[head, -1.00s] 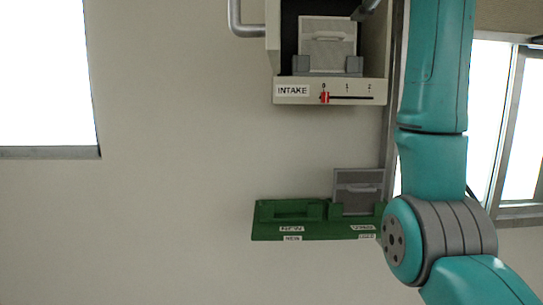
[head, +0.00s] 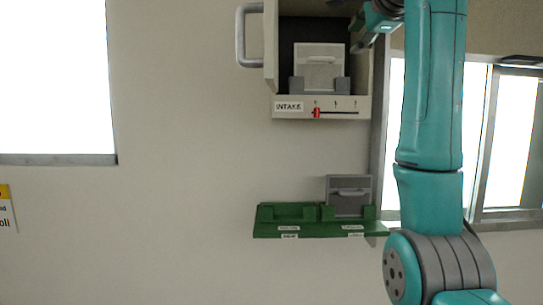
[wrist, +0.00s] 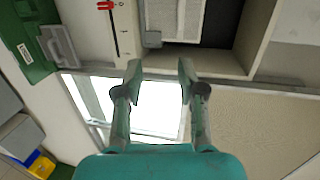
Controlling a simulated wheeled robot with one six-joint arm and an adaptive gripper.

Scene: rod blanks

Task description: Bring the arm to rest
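My gripper (wrist: 159,72) is open and empty; its two fingers stand apart in the wrist view. In the head view my gripper (head: 363,33) is at the upper right edge of the intake box (head: 290,107), partly cut off by the top of the picture. My teal arm rises along the right side. The box is open, with a pale panel (head: 319,65) upright between grey holders inside. The panel also shows at the top of the wrist view (wrist: 175,18).
A red slider (head: 317,113) sits at the left end of its scale on the box front. A grey handle (head: 241,35) juts out at left. Below, a green rack (head: 290,229) holds a grey panel (head: 348,195) in its right slot; its left slot looks empty. Windows flank the wall.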

